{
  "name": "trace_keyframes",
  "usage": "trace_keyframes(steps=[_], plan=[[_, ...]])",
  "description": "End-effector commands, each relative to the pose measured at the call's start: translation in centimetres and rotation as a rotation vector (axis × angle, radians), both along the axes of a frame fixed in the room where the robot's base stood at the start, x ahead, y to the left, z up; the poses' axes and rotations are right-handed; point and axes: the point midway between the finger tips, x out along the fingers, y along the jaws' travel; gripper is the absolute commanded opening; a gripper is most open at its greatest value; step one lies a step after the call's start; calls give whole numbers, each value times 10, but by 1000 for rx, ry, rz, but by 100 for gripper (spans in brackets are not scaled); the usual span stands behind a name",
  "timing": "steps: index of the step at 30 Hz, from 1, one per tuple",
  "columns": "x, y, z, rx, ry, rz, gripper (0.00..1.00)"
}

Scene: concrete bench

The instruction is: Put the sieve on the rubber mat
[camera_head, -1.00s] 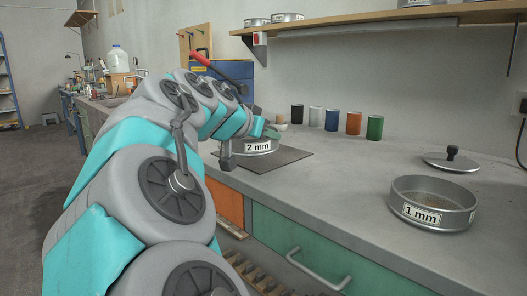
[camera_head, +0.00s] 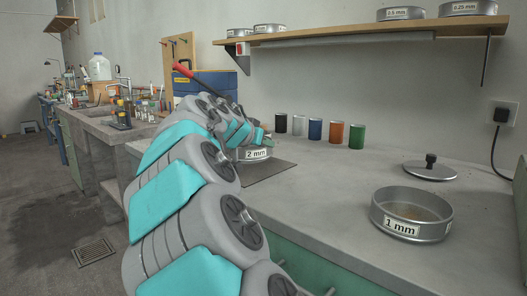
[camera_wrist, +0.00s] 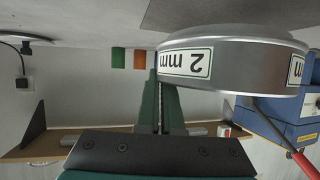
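The sieve marked 2 mm (camera_head: 254,154) is a round metal ring at the rubber mat, a dark flat sheet (camera_head: 271,173) on the bench. It is upright over the mat; I cannot tell whether its base touches it. In the wrist view, which is upside down, the sieve (camera_wrist: 240,62) is large and close, with the mat (camera_wrist: 215,14) beyond its base. My gripper (camera_wrist: 158,80) has its green fingers close together at the sieve's side wall, one outside and the other partly hidden behind the wall, so it appears shut on the wall. In the head view my arm hides part of the sieve.
A 1 mm sieve (camera_head: 411,215) and a lid with a black knob (camera_head: 430,170) stand at the right. Several coloured cans (camera_head: 315,129) line the wall.

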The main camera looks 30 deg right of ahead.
Motion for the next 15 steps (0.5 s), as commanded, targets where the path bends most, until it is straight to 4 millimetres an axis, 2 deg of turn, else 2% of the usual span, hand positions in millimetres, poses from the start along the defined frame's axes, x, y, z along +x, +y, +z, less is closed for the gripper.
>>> trace_keyframes(steps=[3,6,15], plan=[[18,-7,-2,2,1,-1,0],[29,-10,-2,1,1,-1,0],[38,-13,-3,0,0,-1,0]])
